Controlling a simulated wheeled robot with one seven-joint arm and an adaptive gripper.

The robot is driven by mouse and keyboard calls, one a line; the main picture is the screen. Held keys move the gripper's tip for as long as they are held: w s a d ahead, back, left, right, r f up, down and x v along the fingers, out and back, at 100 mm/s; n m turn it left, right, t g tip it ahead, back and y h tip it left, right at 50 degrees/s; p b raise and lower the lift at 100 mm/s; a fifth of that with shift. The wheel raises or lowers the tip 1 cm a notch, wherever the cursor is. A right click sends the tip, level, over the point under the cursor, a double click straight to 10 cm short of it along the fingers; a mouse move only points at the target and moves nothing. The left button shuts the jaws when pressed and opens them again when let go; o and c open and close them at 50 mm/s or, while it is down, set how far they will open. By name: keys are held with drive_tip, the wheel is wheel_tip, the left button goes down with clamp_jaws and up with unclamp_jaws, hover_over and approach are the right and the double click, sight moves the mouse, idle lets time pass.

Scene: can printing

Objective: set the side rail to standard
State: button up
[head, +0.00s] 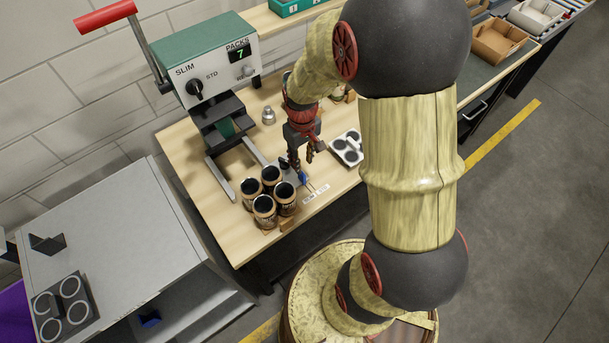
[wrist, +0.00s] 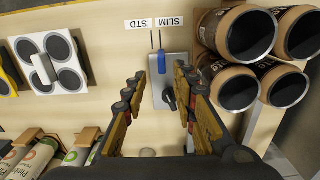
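The side rail's small blue handle (wrist: 161,62) stands on a grey plate (wrist: 178,69) in the wrist view, in line with the mark on the SLIM label (wrist: 168,21) side. The STD label (wrist: 138,24) is just left of it. A black knob (wrist: 168,98) is on the same plate, nearer my gripper. My gripper (wrist: 160,74) is open, with its fingers on either side of the handle and knob and no clear contact. In the head view, my gripper (head: 300,157) is above the table by the blue handle (head: 303,177).
Several dark cans (wrist: 249,36) stand close to the right finger; they also show in the head view (head: 264,208). A white ring holder (wrist: 68,79) is at left. The machine (head: 205,65) with SLIM/STD dial and PACKS 7 display stands behind. Printed cans (wrist: 35,155) lie lower left.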

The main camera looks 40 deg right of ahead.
sight(302, 174)
drive_tip(key=shift+a+f+b, duration=0.2)
drive_tip(key=shift+f+b, duration=0.5)
drive_tip(key=shift+f, duration=3.2)
drive_tip(key=shift+c, duration=1.3)
drive_tip(key=c, duration=0.4)
clamp_jaws()
